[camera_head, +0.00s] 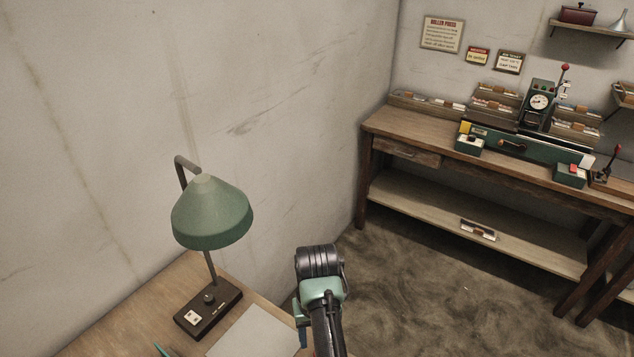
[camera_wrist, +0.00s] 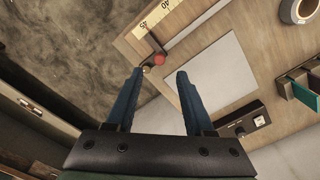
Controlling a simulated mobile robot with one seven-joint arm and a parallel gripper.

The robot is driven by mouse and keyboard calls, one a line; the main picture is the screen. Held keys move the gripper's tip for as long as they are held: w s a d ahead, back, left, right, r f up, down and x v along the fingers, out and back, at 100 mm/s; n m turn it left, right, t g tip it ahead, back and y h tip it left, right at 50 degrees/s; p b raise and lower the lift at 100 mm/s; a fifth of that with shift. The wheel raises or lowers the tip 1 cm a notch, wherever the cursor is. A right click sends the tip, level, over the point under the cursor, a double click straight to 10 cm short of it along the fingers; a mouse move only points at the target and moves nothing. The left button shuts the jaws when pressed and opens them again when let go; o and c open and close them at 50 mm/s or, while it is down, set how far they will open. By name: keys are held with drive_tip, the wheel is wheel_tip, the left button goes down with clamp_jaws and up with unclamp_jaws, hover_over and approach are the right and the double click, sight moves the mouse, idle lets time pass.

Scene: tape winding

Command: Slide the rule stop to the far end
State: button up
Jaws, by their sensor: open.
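The yellow rule (camera_wrist: 158,17), with the marks 45 and 40 showing, runs along the edge of a wooden desk (camera_wrist: 226,29) at the top of the wrist view. A red knob (camera_wrist: 159,59) with a small brass-coloured part beside it, seemingly the rule stop, sits near the rule's visible end. My gripper (camera_wrist: 159,74) is open, its two blue fingers apart and nothing held. The knob appears between and just beyond the fingertips; I cannot tell the height gap. In the head view my arm hides most of the gripper, and the rule and stop are not seen.
A pale sheet (camera_wrist: 207,75) lies on the desk. A green lamp (camera_head: 212,212) stands there on a dark base (camera_head: 208,309). A workbench (camera_head: 400,128) stands across open floor.

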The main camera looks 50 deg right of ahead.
wheel_tip(320, 180, up, 7)
drive_tip(key=shift+f, duration=0.2)
idle(0.3)
